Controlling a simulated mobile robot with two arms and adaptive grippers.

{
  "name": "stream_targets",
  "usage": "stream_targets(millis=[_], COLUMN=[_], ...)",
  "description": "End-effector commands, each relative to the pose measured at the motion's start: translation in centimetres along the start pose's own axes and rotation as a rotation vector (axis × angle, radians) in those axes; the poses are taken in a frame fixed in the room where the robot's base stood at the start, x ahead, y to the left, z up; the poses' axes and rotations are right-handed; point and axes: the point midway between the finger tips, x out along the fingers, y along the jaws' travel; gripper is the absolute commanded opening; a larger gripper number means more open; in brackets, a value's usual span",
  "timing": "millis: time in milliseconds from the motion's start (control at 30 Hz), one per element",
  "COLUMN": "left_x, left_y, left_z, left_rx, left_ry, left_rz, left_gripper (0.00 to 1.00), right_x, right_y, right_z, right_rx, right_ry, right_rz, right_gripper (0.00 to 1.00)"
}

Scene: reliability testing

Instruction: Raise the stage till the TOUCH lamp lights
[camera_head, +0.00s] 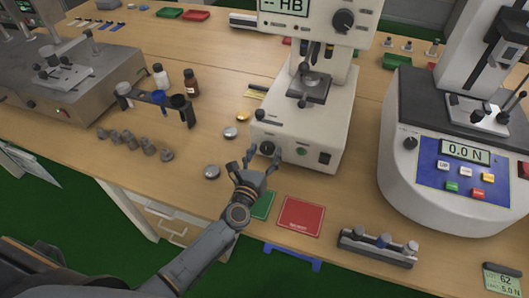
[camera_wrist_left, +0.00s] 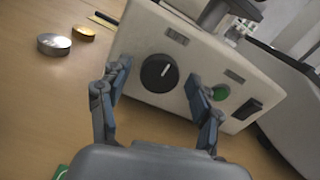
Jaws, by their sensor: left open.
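The hardness tester (camera_head: 306,122) stands in the middle of the bench in the head view. Its small stage (camera_head: 309,85) sits under the indenter head (camera_head: 312,52), with a small grey piece on it. On its front are a black round knob (camera_wrist_left: 159,73) with a white mark, a green round lamp or button (camera_wrist_left: 219,92) and a black rocker switch (camera_wrist_left: 245,109). The labels are too small to read, and I cannot tell whether the green one is lit. My left gripper (camera_head: 262,160) is open and empty, its fingers on either side of the knob in the wrist view (camera_wrist_left: 157,84), apparently short of it.
Metal discs (camera_head: 212,172) lie left of the tester. A red mat (camera_head: 301,216) and a green mat (camera_head: 263,205) lie in front.

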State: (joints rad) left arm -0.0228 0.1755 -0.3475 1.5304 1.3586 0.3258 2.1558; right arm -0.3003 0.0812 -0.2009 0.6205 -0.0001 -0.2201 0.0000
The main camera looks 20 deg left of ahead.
Motion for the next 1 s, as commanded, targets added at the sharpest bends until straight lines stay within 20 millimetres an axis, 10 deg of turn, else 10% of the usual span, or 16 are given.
stream_targets(millis=[200,467,1000], left_x=[0.0,-0.02,-0.06], left_y=[-0.02,-0.01,-0.03], left_z=[-0.05,-0.05,-0.07], left_rx=[0.0,0.0,0.147], left_ry=[0.001,0.001,0.002], left_rz=[0.0,0.0,0.0], left_gripper=[0.64,0.11,0.1], right_x=[0.01,0.01,-0.05], right_y=[0.02,0.03,0.03], right_z=[0.0,-0.01,-0.01], right_rx=[0.0,0.001,0.002], right_ry=[0.0,0.0,0.0], right_rz=[0.0,0.0,0.0], right_gripper=[0.0,0.0,0.0])
